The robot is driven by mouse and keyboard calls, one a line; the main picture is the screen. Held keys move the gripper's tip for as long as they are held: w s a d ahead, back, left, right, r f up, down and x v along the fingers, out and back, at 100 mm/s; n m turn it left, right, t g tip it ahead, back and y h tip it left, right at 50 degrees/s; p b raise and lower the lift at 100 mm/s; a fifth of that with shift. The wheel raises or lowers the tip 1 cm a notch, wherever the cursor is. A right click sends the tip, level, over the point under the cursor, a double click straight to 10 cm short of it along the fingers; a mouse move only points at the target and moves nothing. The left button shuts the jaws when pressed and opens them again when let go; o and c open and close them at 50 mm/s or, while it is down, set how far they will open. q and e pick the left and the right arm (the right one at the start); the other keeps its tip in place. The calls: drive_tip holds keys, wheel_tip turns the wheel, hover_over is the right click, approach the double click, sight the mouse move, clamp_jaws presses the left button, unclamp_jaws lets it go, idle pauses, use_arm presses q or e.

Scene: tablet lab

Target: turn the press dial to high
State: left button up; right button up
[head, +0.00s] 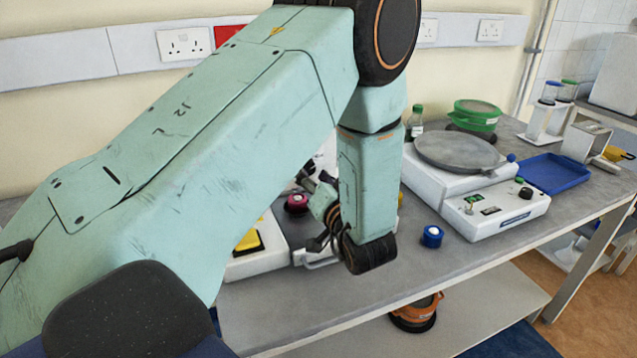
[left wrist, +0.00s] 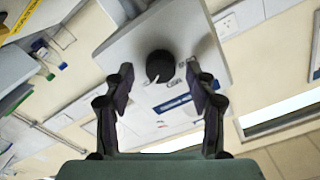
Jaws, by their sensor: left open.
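In the left wrist view a round black dial (left wrist: 160,65) stands on a pale grey panel (left wrist: 115,48). A white mark on its rim points to the lower left of the picture. My left gripper (left wrist: 160,76) is open, with one finger on each side of the dial in the picture. I cannot tell whether the fingertips reach it, but no contact shows. In the head view my left gripper (head: 316,213) is low over the bench in front of a white machine (head: 257,262), largely hidden by my arm. The dial cannot be made out there. My right gripper is out of view.
A red-topped knob (head: 297,202) stands close beside my left gripper. A white machine with a round grey plate (head: 456,151), a blue-capped jar (head: 432,237) and a blue tray (head: 553,173) are to the right. The bench front (head: 370,290) is clear.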

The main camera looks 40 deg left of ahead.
use_arm(q)
drive_tip(key=v, duration=0.6)
drive_tip(key=shift+s+d, duration=0.2)
drive_tip(key=shift+d, duration=0.15)
idle(0.5)
